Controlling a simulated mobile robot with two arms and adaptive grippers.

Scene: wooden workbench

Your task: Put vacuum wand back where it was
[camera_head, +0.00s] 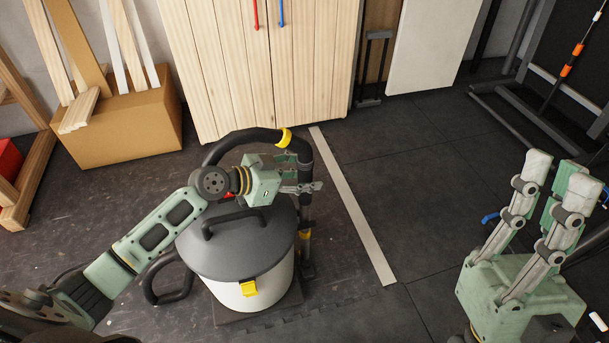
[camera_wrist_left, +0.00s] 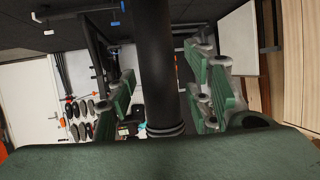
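The vacuum wand (camera_head: 306,215) is a dark upright tube beside the right side of the vacuum canister (camera_head: 240,252), with a yellow ring and a curved black hose at its top. My left gripper (camera_head: 302,174) is at the wand's upper part, its fingers on either side of the tube. In the left wrist view, the tube (camera_wrist_left: 157,70) stands between the parted fingers, with a gap visible on the left; contact on the right is unclear. My right gripper (camera_head: 562,174) is open and empty at the right, fingers pointing up.
A wooden cabinet (camera_head: 235,75) stands behind the vacuum. A cardboard box (camera_head: 125,125) with planks is at the back left. A pale strip (camera_head: 350,205) crosses the dark floor, which is clear right of the wand. A black rack stands back right.

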